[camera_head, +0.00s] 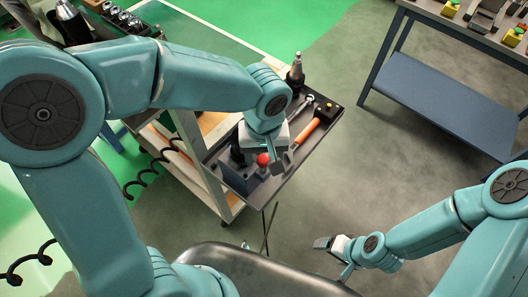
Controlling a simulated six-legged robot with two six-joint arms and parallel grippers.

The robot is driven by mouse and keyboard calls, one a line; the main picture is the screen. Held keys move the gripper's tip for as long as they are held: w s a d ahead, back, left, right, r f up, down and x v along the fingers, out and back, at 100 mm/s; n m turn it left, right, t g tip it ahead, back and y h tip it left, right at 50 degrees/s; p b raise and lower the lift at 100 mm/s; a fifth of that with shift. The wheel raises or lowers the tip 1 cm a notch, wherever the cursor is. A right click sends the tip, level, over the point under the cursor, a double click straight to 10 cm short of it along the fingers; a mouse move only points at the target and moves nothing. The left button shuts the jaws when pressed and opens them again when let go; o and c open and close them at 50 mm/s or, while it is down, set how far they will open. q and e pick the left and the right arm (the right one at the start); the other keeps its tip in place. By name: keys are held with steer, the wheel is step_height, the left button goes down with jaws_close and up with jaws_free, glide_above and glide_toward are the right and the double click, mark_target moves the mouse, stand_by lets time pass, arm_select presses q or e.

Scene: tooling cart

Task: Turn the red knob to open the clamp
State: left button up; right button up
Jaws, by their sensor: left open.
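The red knob (263,159) is a small ball on the clamp (238,178), a dark blue-grey block at the front left of the cart's dark tray (278,186). My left gripper (268,154) points down right at the knob from above, its jaws open. The knob shows just below its pale body, with a dark finger to the right. Whether the fingers touch the knob cannot be told, and part of the clamp is hidden behind the gripper. My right gripper (326,243) is low at the bottom centre, away from the cart, with no object visible in it; its jaw gap is unclear.
An orange-handled tool (304,132), a wrench (301,108) and a dark tool holder (295,75) are on the tray, close right of and behind my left gripper. A blue-shelved bench (440,100) stands at the upper right. Grey floor between is clear.

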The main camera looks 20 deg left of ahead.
arm_select(q)
steer(key=shift+s+a, duration=0.1)
steer(key=c, duration=1.1)
steer(key=shift+o, duration=0.2)
